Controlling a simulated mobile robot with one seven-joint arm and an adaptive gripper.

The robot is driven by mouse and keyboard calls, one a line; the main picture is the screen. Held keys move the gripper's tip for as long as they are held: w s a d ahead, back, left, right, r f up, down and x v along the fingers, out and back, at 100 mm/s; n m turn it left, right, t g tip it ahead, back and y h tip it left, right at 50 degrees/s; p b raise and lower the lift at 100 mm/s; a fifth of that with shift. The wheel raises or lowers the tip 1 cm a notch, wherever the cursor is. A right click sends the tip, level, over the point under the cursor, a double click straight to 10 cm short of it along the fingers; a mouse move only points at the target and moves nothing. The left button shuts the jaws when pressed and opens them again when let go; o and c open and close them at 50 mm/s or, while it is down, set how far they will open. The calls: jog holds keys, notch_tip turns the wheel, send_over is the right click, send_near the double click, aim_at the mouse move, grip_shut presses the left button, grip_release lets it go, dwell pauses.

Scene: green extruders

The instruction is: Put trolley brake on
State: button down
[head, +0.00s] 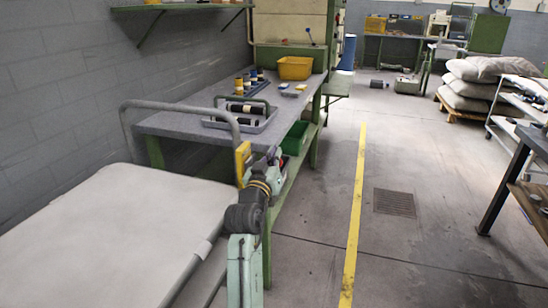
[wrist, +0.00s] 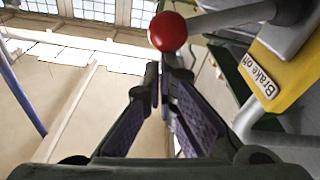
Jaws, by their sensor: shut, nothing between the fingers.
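The trolley (head: 110,235) stands at the left in the head view, with a pale flat top and a grey tube handle (head: 180,106). A yellow brake plate (head: 243,160) is fixed to the handle's right upright. In the wrist view, the yellow plate (wrist: 270,62) is at the right, with a label (wrist: 260,76) that seems to read "Brake off". A grey lever (wrist: 235,16) ends in a red ball knob (wrist: 168,31). My gripper (wrist: 164,72) is shut and empty, its tips just below the knob in the picture; I cannot tell whether they touch it. In the head view, my gripper (head: 273,156) is beside the plate.
A grey-topped workbench (head: 190,124) with green legs stands behind the handle, carrying a yellow bin (head: 295,68) and trays of parts. A green bin (head: 295,138) sits on its lower shelf.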

notch_tip(320, 180, down, 10)
jog(key=d+m+g+h+b, duration=0.1)
jog(key=d+m+h+b, duration=0.1)
jog(key=m+b, duration=0.8)
jog(key=b, duration=0.8)
jog(key=shift+s+d+m, duration=0.3)
jog(key=shift+s+d, duration=0.05)
jog(key=shift+s, duration=0.05)
jog(key=shift+r, duration=0.1)
notch_tip(320, 180, up, 3)
jog(key=d+p, duration=0.2)
jog(key=p, duration=0.1)
jog(key=b+v, duration=0.1)
jog(key=v, duration=0.8)
jog(key=shift+s, duration=0.45)
